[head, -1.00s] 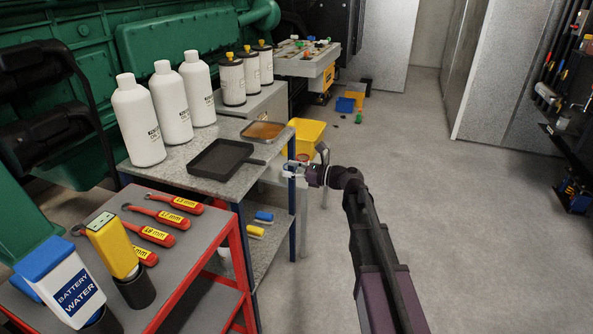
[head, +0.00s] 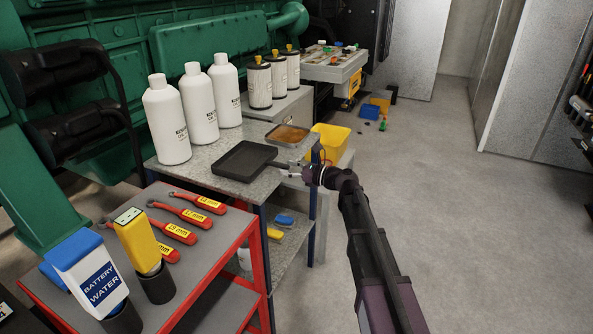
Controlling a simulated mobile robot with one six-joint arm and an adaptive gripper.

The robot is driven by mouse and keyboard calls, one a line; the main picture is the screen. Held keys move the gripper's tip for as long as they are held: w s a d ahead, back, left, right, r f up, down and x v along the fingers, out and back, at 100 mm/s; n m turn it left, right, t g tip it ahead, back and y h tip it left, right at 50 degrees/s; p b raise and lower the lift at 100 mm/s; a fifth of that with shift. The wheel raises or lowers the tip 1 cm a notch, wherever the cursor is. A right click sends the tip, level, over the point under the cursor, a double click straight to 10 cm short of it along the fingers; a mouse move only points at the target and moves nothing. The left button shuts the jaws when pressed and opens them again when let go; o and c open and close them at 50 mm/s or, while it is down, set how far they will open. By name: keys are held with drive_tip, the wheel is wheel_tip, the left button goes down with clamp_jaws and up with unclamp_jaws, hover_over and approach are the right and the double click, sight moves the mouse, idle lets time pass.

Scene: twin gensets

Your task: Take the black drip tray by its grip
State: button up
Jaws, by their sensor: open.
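The black drip tray (head: 245,160) lies flat on the grey speckled worktop, near its front edge. Its short grip (head: 278,165) points right, toward my gripper. My gripper (head: 286,172) is open at the right edge of the worktop, with its fingers pointing left at the end of the grip. The fingers are small in the picture, and I cannot tell whether they are around the grip or just short of it.
A metal tray with brown contents (head: 287,135) sits just behind the grip. White bottles (head: 167,120) and dark-topped canisters (head: 260,82) stand behind the drip tray. A yellow bin (head: 331,140) is beyond my wrist. A red cart (head: 255,262) stands in front. The floor at right is clear.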

drive_tip(key=shift+x, duration=1.45)
clamp_jaws()
drive_tip(key=shift+r, duration=0.15)
drive_tip(key=shift+r+p, duration=0.5)
drive_tip(key=shift+p, duration=0.1)
drive_tip(key=shift+d, duration=0.1)
